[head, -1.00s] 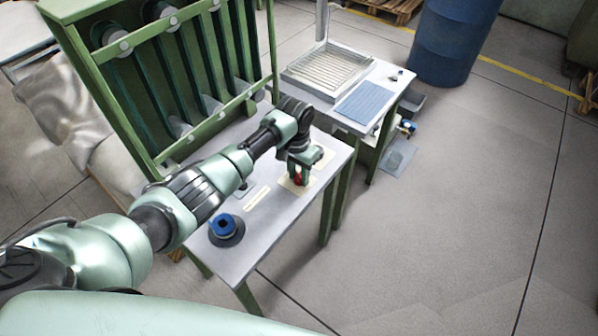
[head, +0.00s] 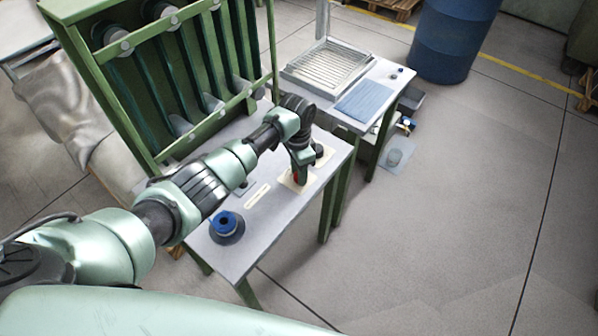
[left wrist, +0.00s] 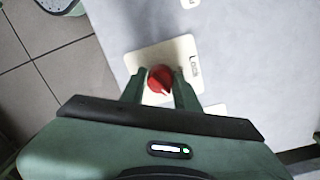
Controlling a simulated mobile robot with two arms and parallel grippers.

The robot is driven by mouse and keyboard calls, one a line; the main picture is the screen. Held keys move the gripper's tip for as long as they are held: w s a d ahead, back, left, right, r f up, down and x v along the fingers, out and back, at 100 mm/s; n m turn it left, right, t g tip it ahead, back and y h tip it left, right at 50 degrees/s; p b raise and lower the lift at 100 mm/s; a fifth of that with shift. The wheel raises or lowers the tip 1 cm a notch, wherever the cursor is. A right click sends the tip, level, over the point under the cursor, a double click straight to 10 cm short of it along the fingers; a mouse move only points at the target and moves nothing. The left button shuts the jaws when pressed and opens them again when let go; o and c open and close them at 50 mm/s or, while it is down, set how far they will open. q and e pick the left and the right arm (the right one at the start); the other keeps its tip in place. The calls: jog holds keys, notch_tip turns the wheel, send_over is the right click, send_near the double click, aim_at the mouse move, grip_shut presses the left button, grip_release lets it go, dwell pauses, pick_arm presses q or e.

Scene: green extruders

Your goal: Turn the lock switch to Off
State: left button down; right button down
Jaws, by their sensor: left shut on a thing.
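The lock switch is a red knob (left wrist: 160,79) on a cream plate (left wrist: 138,60) printed "Lock", seen in the left wrist view. In the head view a bit of the red knob (head: 296,178) shows under my left gripper (head: 299,174), near the right end of the grey table (head: 262,222). In the left wrist view the fingers of my left gripper (left wrist: 159,90) are shut on the knob, one on each side. The knob's pointed mark faces down and slightly right in that view. No Off mark is readable. My right gripper is not in view.
A blue-topped round dark part (head: 226,226) stands at the table's near left. A green rack (head: 165,80) rises behind the table. A second table with a wire tray (head: 327,68) and blue mat (head: 363,101) stands to the right. The floor at right is open.

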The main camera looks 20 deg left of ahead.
pick_arm(q)
jog(key=shift+w+r, duration=0.1)
jog(key=shift+w, duration=0.05)
jog(key=c, duration=1.1)
grip_release()
jog(key=shift+o, duration=0.2)
jog(key=shift+w+a+r+b, duration=0.1)
jog(key=shift+r+b, duration=0.05)
jog(key=shift+r, duration=1.8)
jog(key=shift+a+r+b, duration=0.1)
jog(key=shift+r+b, duration=0.05)
jog(key=shift+r, duration=1.75)
